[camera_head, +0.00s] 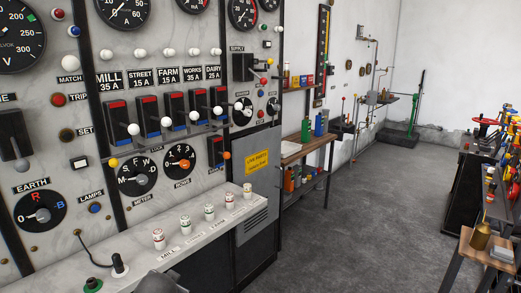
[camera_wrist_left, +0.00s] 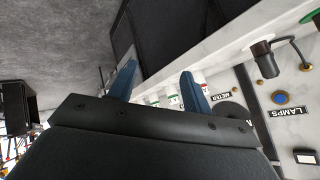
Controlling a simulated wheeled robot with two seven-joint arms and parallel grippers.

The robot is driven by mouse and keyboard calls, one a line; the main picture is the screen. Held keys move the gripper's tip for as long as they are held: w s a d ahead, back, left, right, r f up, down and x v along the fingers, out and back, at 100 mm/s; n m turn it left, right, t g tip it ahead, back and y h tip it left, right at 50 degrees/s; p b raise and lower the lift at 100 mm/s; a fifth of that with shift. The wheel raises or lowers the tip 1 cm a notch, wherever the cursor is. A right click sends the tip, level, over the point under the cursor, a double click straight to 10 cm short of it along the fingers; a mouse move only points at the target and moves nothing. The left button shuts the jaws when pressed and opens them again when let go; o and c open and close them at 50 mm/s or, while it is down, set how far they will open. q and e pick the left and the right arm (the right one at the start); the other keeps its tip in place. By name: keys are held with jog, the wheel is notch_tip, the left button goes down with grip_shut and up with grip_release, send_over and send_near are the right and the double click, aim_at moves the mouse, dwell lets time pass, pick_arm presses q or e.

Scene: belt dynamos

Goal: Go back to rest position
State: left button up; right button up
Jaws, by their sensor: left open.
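My left gripper (camera_wrist_left: 158,88) shows in the left wrist view with its two blue fingers spread apart and nothing between them. Its fingers point toward the grey switchboard (camera_wrist_left: 228,55), whose labels appear upside down there. In the head view a dark grey shape at the bottom edge seems to be part of my left arm; its fingers do not show there. My right gripper is in neither view.
The switchboard (camera_head: 150,85) with dials, levers and knobs fills the left. Its sloping ledge (camera_head: 195,238) carries several white fuses and a black plug (camera_head: 119,264). A wooden bench (camera_head: 308,148) stands behind. A stool (camera_head: 472,243) is at right. Open grey floor (camera_head: 370,220) lies between.

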pick_arm(q)
jog(key=s+d+f+n+g+h, duration=0.1)
jog(key=s+d+f+g, duration=0.1)
jog(key=s+f, duration=0.6)
jog(key=s+d+f+g+h, duration=0.1)
jog(key=s+d+f+g, duration=0.2)
jog(key=s+f, duration=0.5)
jog(key=s+d+f+n+g+h, duration=0.1)
jog(key=s+d+f, duration=0.3)
jog(key=s+f, duration=0.5)
jog(key=s+g, duration=0.1)
jog(key=s, duration=0.7)
jog(key=shift+s+n+g, duration=0.2)
jog(key=shift+n+g, duration=0.1)
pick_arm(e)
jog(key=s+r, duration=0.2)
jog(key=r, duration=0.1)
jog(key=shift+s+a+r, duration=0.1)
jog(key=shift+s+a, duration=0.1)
